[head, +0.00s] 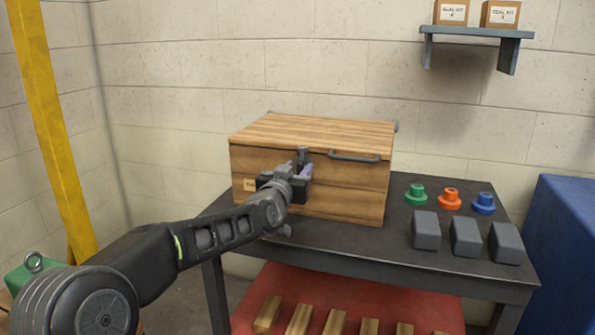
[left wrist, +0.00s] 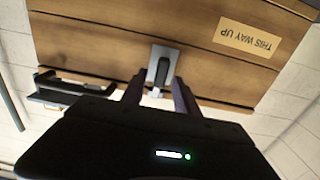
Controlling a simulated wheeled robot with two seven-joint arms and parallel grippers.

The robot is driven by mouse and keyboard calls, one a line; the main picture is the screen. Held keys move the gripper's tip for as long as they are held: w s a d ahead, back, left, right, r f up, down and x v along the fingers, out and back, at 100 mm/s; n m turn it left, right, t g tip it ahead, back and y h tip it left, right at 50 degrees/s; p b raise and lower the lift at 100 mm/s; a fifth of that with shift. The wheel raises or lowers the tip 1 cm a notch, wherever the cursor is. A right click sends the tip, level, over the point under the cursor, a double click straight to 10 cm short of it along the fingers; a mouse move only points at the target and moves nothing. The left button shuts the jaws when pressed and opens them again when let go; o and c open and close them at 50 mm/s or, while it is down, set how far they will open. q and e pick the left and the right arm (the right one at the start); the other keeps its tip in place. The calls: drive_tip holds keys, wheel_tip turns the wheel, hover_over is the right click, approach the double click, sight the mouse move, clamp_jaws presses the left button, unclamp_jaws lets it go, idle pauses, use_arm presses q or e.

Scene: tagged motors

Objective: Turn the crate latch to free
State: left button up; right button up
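The wooden crate (head: 340,185) sits on the dark table with its lid down. The crate latch (head: 302,153) is a grey metal piece at the front of the crate, just below the lid edge. In the left wrist view the latch shows as a light grey plate (left wrist: 163,63) with a dark lever pointing toward the gripper. My left gripper (head: 299,168) is at the crate front. In the left wrist view its two dark fingers (left wrist: 157,88) are apart, one on each side of the lever, with gaps visible. Contact cannot be told. My right gripper is not in view.
A dark bar handle (head: 354,157) is right of the latch. Green (head: 415,194), orange (head: 449,198) and blue (head: 484,203) flanged parts and grey blocks (head: 466,237) stand on the table (head: 330,235) at right. A blue cabinet (head: 565,240) is beyond.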

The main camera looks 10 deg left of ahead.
use_arm(q)
drive_tip(key=shift+c, duration=0.4)
clamp_jaws()
drive_tip(key=shift+n, duration=0.3)
drive_tip(key=shift+a+f+n+b, duration=0.2)
drive_tip(key=shift+n+b, duration=1.25)
drive_tip(key=shift+n, duration=1.45)
drive_tip(key=shift+a+f+n+b, duration=0.2)
drive_tip(key=shift+n+b, duration=1.2)
drive_tip(key=shift+n, duration=1.5)
drive_tip(key=shift+a+f+n+b, duration=0.2)
drive_tip(key=shift+n+b, duration=1.25)
drive_tip(key=shift+n, duration=1.45)
